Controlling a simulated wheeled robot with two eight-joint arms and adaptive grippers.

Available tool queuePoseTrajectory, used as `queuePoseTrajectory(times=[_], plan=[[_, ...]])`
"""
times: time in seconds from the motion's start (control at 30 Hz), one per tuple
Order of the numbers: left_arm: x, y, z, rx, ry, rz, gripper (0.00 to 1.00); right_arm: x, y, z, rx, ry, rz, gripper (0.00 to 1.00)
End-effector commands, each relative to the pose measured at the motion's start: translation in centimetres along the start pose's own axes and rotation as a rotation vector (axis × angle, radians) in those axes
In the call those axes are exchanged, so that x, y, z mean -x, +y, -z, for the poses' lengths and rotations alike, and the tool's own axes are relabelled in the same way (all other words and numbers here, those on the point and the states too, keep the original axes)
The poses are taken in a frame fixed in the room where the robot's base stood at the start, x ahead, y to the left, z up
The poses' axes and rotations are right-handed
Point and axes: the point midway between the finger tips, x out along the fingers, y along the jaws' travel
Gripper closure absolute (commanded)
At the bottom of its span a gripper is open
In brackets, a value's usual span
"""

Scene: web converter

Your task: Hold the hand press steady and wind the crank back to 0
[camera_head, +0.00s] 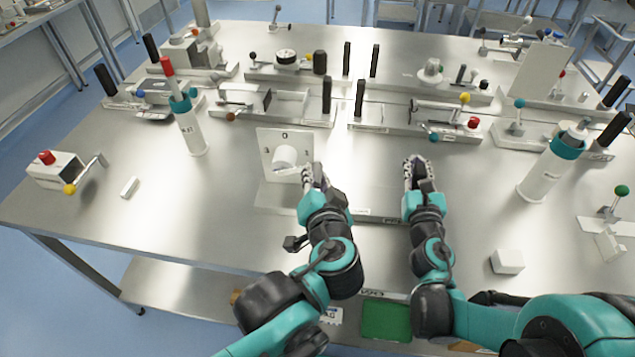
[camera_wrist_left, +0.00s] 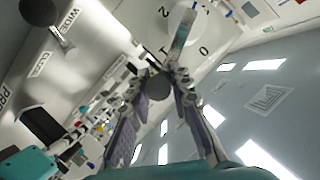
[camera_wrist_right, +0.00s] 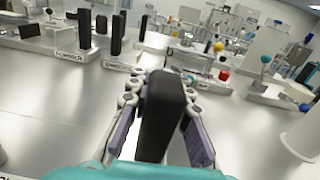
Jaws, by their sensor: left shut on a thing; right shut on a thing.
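The hand press shows in the head view as an upright white plate (camera_head: 267,142) marked 0, with a white cylinder (camera_head: 284,157) in front, on a metal base. My left gripper (camera_head: 312,175) is at the plate's right side. In the left wrist view its fingers (camera_wrist_left: 160,76) are shut on the crank's dark round knob (camera_wrist_left: 158,86). The dial (camera_wrist_left: 210,35) behind shows 0, 1 and 2, with a pale crank arm (camera_wrist_left: 183,32) across it; I cannot tell the exact reading. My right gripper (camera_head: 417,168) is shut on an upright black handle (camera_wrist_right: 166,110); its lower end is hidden.
A red-tipped white bottle (camera_head: 190,125) stands left of the press, and a teal-collared bottle (camera_head: 548,170) at right. A small crank box (camera_head: 55,168) is far left. A white block (camera_head: 507,261) lies near the front edge. Fixtures with black handles line the back.

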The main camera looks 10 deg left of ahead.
Motion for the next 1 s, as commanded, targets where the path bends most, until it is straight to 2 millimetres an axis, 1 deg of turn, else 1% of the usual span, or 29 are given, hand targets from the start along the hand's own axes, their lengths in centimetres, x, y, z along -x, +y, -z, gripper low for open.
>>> queuePoseTrajectory(times=[0.03,0.3,0.57,0.77,1.0], plan=[[0.1,-0.6,0.1,0.040,-0.001,-0.012,1.00,0.0,0.0,0.1,0.000,0.000,0.002,1.00],[0.4,-2.6,0.9,0.277,-0.002,-0.109,1.00,0.0,-0.1,0.1,0.000,0.001,0.002,1.00],[0.5,-4.6,1.2,0.497,-0.002,-0.198,1.00,0.0,-0.1,0.1,0.000,0.001,0.002,1.00],[0.5,-6.2,1.2,0.512,-0.001,-0.205,1.00,0.0,-0.1,0.1,0.000,0.001,0.003,1.00],[0.3,-7.9,0.6,0.509,-0.004,-0.202,1.00,0.0,-0.2,0.1,0.000,0.001,0.005,1.00]])
